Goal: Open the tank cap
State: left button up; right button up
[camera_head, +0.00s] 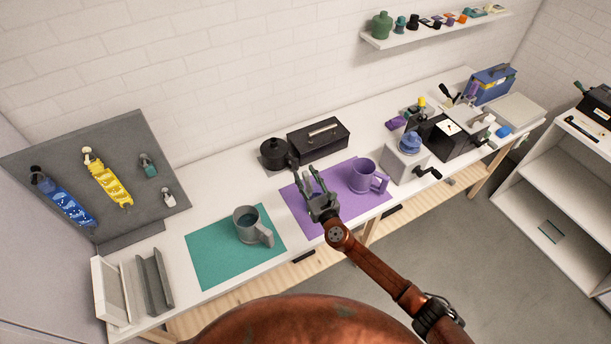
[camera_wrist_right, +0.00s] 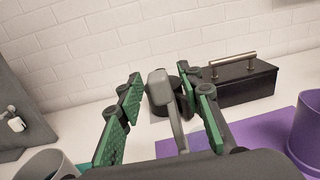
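A round black tank (camera_head: 274,154) with a lid-like top stands at the back of the white bench, left of the black box. In the right wrist view the tank (camera_wrist_right: 185,97) shows only partly, behind a grey bar and the finger. My right gripper (camera_head: 313,182) is over the purple mat, in front of the tank and apart from it. Its green-padded fingers are spread in the right wrist view (camera_wrist_right: 165,118). A grey bar stands between them; I cannot tell whether it belongs to the gripper. My left gripper is out of view.
A black box (camera_head: 318,138) with a metal handle stands beside the tank. The purple mat (camera_head: 300,205) holds a purple jug (camera_head: 362,175); the teal mat (camera_head: 215,262) holds a grey jug (camera_head: 246,222). A grey crank device (camera_head: 407,163) stands to the right.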

jog(key=v, duration=1.2)
dwell(0.3)
